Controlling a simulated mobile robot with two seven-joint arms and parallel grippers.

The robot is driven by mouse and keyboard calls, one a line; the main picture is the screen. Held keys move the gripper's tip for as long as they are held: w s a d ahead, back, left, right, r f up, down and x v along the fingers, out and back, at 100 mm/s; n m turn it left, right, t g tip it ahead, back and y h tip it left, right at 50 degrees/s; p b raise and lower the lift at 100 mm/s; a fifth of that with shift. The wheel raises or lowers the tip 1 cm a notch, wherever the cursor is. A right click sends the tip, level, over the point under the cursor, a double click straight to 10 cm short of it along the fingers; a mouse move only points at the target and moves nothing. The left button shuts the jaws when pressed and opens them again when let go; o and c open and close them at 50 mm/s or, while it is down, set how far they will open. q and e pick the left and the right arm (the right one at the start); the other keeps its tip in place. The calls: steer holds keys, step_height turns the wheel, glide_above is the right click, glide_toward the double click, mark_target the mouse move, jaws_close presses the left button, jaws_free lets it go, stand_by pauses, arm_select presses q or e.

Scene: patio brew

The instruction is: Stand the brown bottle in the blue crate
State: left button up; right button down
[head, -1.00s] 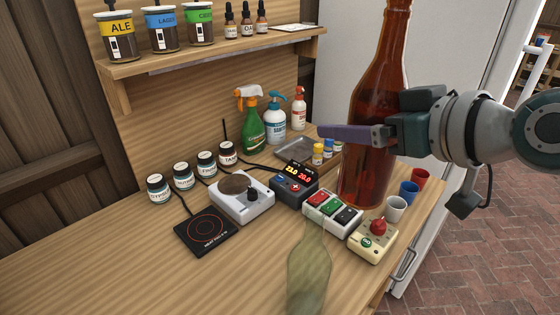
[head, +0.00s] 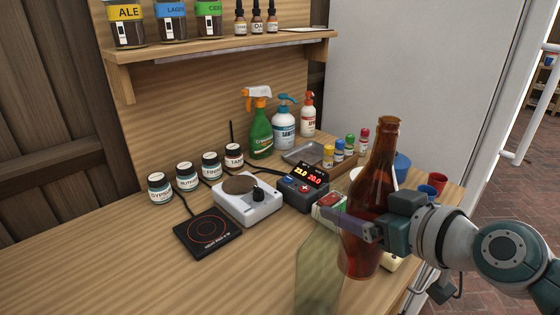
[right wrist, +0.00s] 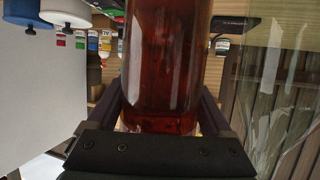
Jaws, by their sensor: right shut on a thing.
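The brown bottle (head: 372,205) is upright in my right gripper (head: 352,228), which is shut around its body. In the head view it is over the right part of the bench, in front of the button box. Whether its base touches the bench I cannot tell. In the right wrist view the bottle (right wrist: 163,60) fills the space between the two fingers (right wrist: 165,112). The blue crate is not clearly in view. My left gripper is not in view.
A hot plate (head: 208,233), a white stirrer (head: 247,203) and a controller (head: 304,186) stand on the bench. Cups (head: 437,184) are at the right edge. The front left bench is clear.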

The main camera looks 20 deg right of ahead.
steer(key=shift+f+b, duration=1.55)
steer(key=shift+f, duration=0.9)
steer(key=shift+f, duration=0.2)
jaws_free()
steer(key=shift+r, duration=0.1)
